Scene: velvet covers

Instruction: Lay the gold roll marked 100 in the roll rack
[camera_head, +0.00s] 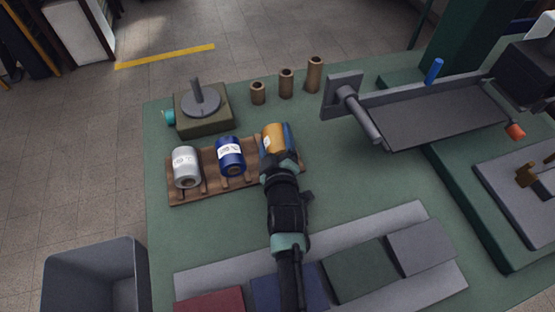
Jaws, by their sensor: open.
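The gold roll (274,134) lies at the right end of the brown wooden roll rack (205,190), with a pale label on its side. The label's number is too small to read. My gripper (276,160) is open and sits right at the near end of the gold roll, hiding its lower part. I cannot tell whether the fingers touch it or how fully it rests in its slot. A silver roll (186,168) and a blue roll (230,156), both with white labels, lie in the rack to its left.
A round post on a square base (203,110) stands behind the rack, with several brown tubes (286,83) to its right. A grey tray machine (430,115) is at the right. Coloured cover panels (360,270) lie in front. A grey bin (95,275) stands at lower left.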

